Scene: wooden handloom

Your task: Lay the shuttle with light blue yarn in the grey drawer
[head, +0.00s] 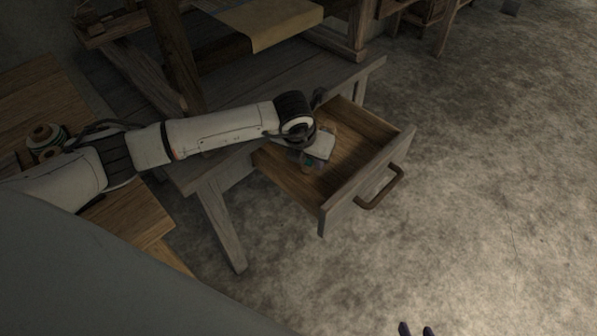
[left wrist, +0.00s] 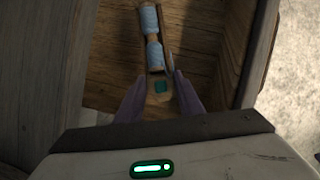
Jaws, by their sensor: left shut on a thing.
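The grey drawer (head: 341,206) is pulled out from the grey table, and its brown wooden inside shows. My left gripper (head: 308,168) is over the inside of the drawer, pointing down. In the left wrist view, its purple fingers (left wrist: 160,96) are shut on the near end of the shuttle with light blue yarn (left wrist: 152,52), by a teal square. The shuttle lies over the drawer's wooden floor (left wrist: 205,62); I cannot tell if it touches. In the head view the arm mostly hides it. My right gripper (head: 416,329) shows only two fingertips at the bottom edge, apart and empty.
The drawer's side wall (left wrist: 258,55) is close on the right in the left wrist view. A bench with spools (head: 46,136) is at the left. The floor at the right is clear.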

